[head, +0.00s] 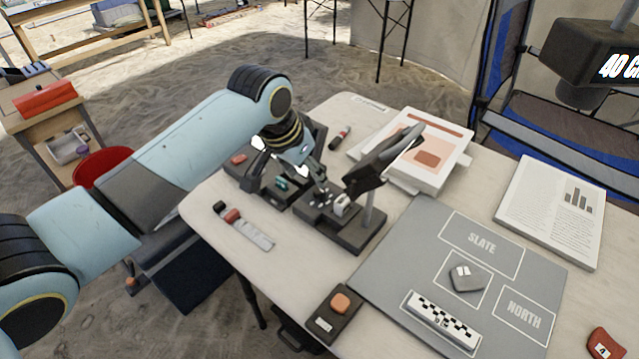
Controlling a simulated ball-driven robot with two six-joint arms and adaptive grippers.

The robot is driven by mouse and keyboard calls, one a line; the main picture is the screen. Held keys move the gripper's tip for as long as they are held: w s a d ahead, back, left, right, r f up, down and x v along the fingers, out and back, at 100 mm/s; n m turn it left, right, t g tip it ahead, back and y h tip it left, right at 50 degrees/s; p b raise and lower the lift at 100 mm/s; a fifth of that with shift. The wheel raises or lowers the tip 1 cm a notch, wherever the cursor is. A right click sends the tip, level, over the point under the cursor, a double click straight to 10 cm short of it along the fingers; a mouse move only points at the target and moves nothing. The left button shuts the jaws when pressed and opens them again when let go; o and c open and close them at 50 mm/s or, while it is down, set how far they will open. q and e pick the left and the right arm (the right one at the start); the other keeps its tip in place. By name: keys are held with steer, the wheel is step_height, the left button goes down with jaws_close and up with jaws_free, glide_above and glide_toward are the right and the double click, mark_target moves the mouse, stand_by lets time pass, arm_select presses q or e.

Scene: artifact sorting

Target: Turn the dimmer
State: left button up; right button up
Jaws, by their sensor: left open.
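A desk lamp stands on the table, with a dark rectangular base (365,234), a grey post (368,212) and a dark tilted head (383,168). A small pale knob (342,205) sits on the base and looks like the dimmer. My left gripper (320,191) points down over the left end of the base, just left of the knob. Its jaws are open and seem empty. Whether a finger touches the knob is too small to tell. My right gripper is not in view.
A dark tray (252,180) with small items lies left of the lamp. A grey mat (395,270) holds a stone piece (466,277) and a checkered scale bar (441,319). A box with an orange button (340,302) is at the front edge. Papers (548,210) lie right.

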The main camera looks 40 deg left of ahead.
mark_target(318, 190)
arm_select(q)
steer(key=x, duration=0.4)
steer(key=shift+r, duration=0.1)
steer(key=b+x, duration=0.1)
steer(key=x, duration=0.2)
steer(key=shift+w, duration=0.1)
steer(key=shift+w+f, duration=0.1)
steer(key=shift+f, duration=0.35)
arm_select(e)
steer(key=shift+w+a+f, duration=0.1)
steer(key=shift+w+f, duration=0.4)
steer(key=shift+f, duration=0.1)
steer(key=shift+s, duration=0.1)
arm_select(q)
steer(key=c, duration=0.4)
jaws_close()
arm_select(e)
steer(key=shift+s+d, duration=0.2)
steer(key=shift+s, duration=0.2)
